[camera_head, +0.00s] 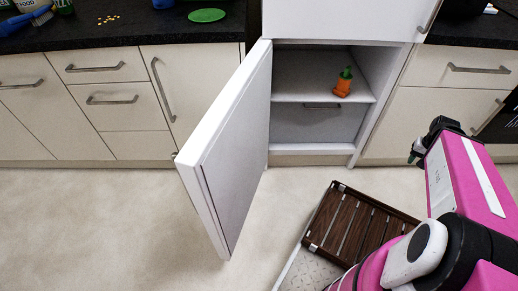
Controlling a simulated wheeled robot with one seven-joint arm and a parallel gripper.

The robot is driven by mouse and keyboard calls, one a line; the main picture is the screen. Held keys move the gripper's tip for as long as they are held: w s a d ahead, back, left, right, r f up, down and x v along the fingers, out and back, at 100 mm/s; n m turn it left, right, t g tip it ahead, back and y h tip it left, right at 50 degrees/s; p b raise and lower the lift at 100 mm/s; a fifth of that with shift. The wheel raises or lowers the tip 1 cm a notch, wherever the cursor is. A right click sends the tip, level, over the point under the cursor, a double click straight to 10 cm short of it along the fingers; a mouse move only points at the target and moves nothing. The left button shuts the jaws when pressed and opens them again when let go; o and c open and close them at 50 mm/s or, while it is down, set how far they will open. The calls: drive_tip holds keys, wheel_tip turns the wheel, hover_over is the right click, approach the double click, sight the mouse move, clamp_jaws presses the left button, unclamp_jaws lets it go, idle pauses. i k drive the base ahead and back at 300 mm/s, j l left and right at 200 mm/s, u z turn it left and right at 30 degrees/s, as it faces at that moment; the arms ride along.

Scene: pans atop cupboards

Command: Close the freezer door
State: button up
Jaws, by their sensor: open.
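The freezer door (232,150) is white and stands wide open, swung out from its left-hand hinge side into the room. The freezer interior (310,75) is in plain view, with a white shelf and a drawer below it. My gripper (416,152) is at the right, in front of the cupboards and to the right of the freezer opening. It is small and dark in this view, open, and apart from the door.
An orange and green item (344,82) sits on the freezer shelf. Cream cupboards (105,95) with bar handles flank the freezer under a dark countertop (120,25). Pale floor (110,225) is clear at the left. My pink arm fills the lower right.

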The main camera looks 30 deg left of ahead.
sight(221, 167)
drive_tip(key=k+j+z, duration=0.2)
drive_tip(key=k+z, duration=0.2)
drive_tip(key=k+j+z, duration=0.1)
drive_tip(key=k+z, duration=0.65)
drive_tip(key=k+j+z, duration=0.15)
drive_tip(key=k+z, duration=0.65)
drive_tip(key=k+l+z, duration=0.1)
drive_tip(key=k+z, duration=0.3)
drive_tip(key=k+l+z, duration=0.25)
drive_tip(key=k+z, duration=0.15)
drive_tip(key=k, duration=0.15)
drive_tip(key=k+u, duration=0.2)
drive_tip(key=u, duration=0.15)
drive_tip(key=k+j+u, duration=0.1)
drive_tip(key=u, duration=0.25)
drive_tip(key=k+j+u, duration=0.15)
drive_tip(key=u, duration=0.2)
drive_tip(key=k+u, duration=0.1)
drive_tip(key=u, duration=1.2)
drive_tip(key=k+j+u, duration=0.25)
